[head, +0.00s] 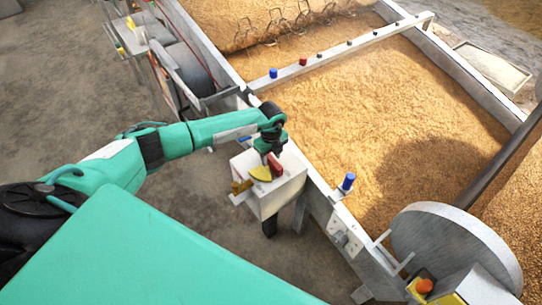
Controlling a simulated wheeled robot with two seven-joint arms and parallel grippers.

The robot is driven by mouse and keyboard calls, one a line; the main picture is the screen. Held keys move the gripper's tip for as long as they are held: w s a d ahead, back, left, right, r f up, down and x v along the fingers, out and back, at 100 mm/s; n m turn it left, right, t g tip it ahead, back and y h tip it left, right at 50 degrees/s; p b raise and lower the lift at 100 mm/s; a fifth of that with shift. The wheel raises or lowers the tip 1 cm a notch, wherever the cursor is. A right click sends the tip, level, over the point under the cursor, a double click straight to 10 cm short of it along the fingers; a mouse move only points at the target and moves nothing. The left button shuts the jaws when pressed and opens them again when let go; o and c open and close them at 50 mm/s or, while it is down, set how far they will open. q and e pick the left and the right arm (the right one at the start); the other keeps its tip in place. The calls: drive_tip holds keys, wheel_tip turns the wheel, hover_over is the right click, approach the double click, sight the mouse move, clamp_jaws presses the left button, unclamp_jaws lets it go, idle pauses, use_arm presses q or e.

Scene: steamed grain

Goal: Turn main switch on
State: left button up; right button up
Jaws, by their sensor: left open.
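My left arm reaches in from the left, and its gripper (270,152) points down over a white box (278,192) beside the grain bed. On top of the box are a yellow round plate (260,174) and a red handle-like part (275,165), which look like the main switch. The left gripper is open, right above or at the red part. Its fingertips are small and partly hidden, so I cannot tell whether they touch the switch. The switch's exact position, on or off, is not clear. My right gripper is not in view.
A long trough of grain (400,100) with metal rails lies to the right. A blue knob (347,182) stands on the near rail. A large grey wheel (450,245) and an orange button (424,286) are at lower right. Bare floor (70,90) lies to the left.

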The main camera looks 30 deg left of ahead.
use_arm(q)
drive_tip(key=shift+r, duration=0.4)
wheel_tip(320, 180, up, 7)
drive_tip(key=shift+f+b, duration=0.1)
drive_tip(key=shift+b, duration=0.3)
wheel_tip(320, 180, up, 6)
drive_tip(key=shift+b, duration=0.3)
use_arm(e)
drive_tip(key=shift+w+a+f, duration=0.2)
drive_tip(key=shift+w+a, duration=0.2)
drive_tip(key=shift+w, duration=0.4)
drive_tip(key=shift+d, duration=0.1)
